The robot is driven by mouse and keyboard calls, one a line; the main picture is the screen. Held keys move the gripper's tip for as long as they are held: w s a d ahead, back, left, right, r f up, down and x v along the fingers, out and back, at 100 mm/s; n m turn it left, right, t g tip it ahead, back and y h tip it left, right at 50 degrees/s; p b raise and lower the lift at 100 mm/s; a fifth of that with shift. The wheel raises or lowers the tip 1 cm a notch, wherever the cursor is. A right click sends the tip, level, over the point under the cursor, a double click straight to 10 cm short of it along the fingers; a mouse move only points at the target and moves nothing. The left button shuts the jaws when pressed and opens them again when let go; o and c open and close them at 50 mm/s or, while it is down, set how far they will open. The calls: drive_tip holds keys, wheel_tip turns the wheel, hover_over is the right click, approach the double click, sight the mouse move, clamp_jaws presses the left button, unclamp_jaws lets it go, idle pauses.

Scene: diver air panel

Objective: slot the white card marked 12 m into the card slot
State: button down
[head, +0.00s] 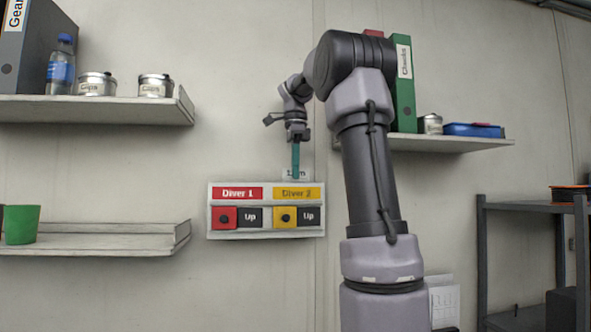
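The white card (305,174) stands upright at the top edge of the wall panel (217,236), above the yellow Diver 2 label (297,193). My gripper (296,176) points down, and its narrow teal finger crosses the middle of the card, hiding part of the "12 m" marking. The fingers look closed together on the card. The card's lower edge meets the panel's top edge in this view; I cannot tell whether it is inside the card slot or just in front of or above it. The slot itself cannot be made out.
The panel also has a red Diver 1 label (237,193) and red, yellow and dark Up tiles below. Shelves with a bottle (61,65), tins and a green cup (22,224) are at left. A right shelf (447,144) holds a green binder (404,92). A dark rack stands far right.

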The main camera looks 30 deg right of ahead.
drive_tip(key=c, duration=1)
unclamp_jaws()
drive_tip(key=shift+r, duration=0.1)
wheel_tip(320, 180, up, 10)
drive_tip(key=shift+r, duration=0.25)
drive_tip(key=s+a+f+n+t, duration=0.2)
drive_tip(key=s+a+f+n, duration=0.2)
drive_tip(key=f, duration=0.5)
drive_tip(key=s+a+f+n+t+y, duration=0.1)
drive_tip(key=s+a+f+n+t, duration=0.1)
drive_tip(key=s+a+f+n, duration=0.3)
drive_tip(key=s+a+f+n+t+y, duration=0.1)
drive_tip(key=s+a+f+n+t, duration=0.2)
drive_tip(key=s+f+n, duration=0.5)
wheel_tip(320, 180, down, 5)
drive_tip(key=s+a, duration=0.1)
drive_tip(key=s, duration=0.1)
drive_tip(key=shift+s+a, duration=0.2)
drive_tip(key=shift+s, duration=0.1)
